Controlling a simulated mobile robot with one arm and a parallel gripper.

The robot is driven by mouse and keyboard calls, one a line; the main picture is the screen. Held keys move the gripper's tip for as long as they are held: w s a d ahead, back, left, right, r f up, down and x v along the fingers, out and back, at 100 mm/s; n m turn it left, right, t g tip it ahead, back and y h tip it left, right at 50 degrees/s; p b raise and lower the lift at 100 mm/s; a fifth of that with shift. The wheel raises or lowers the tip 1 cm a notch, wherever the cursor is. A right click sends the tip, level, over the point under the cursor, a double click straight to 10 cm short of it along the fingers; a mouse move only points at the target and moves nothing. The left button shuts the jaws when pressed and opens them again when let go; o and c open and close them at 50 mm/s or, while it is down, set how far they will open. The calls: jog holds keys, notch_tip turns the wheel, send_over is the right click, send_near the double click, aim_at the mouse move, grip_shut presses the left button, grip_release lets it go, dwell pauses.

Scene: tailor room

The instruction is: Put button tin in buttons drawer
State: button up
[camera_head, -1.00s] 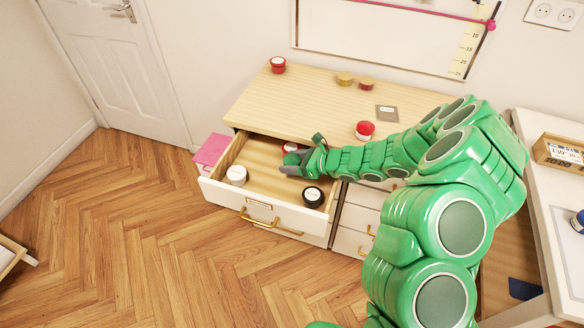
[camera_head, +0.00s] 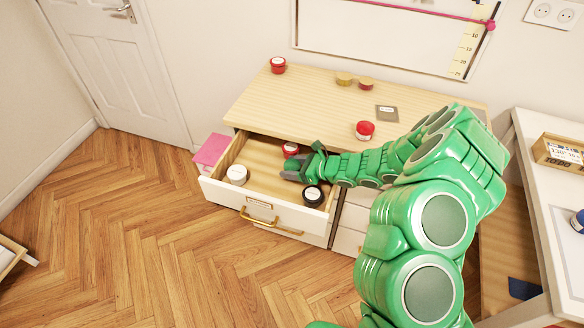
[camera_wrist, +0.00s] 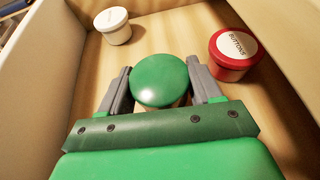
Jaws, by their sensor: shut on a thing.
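My gripper (camera_wrist: 160,85) is shut on a round tin with a plain green lid (camera_wrist: 160,78); no label shows on it. The gripper and the tin are inside the open top drawer (camera_head: 262,207), toward its right side. I cannot tell whether the tin touches the drawer floor. In the head view my gripper (camera_head: 300,168) mostly hides the held tin. A red tin (camera_wrist: 234,52) with a white "BUTTONS" label stands in the drawer just behind; it also shows in the head view (camera_head: 290,149).
A white tin (camera_head: 237,174) stands at the drawer's left and a black tin (camera_head: 313,196) at its front right. Red tins (camera_head: 278,65) (camera_head: 364,131) and small yellow and red tins (camera_head: 344,78) (camera_head: 366,83) are on the dresser top (camera_head: 300,98). A pink item (camera_head: 211,150) lies left of the drawer.

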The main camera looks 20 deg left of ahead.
aim_at(299, 170)
jog(key=shift+s+d+f, duration=0.1)
jog(key=shift+s+f, duration=0.35)
jog(key=shift+f, duration=0.4)
jog(key=o, duration=0.8)
jog(key=shift+f, duration=0.1)
jog(key=o, duration=0.3)
jog(key=shift+s+f, duration=0.2)
jog(key=shift+r, duration=0.4)
jog(key=shift+w+d+r, duration=0.1)
jog(key=shift+d+r, duration=0.1)
jog(key=shift+r, duration=0.05)
jog(key=shift+w+d+r, duration=0.1)
jog(key=shift+d+r, duration=0.35)
jog(key=shift+d, duration=0.2)
jog(key=shift+w+d+r, duration=0.1)
jog(key=shift+d+r, duration=0.3)
jog(key=shift+d, duration=0.2)
jog(key=shift+w+a+r, duration=0.1)
jog(key=shift+a+r, duration=0.05)
jog(key=shift+r, duration=3.65)
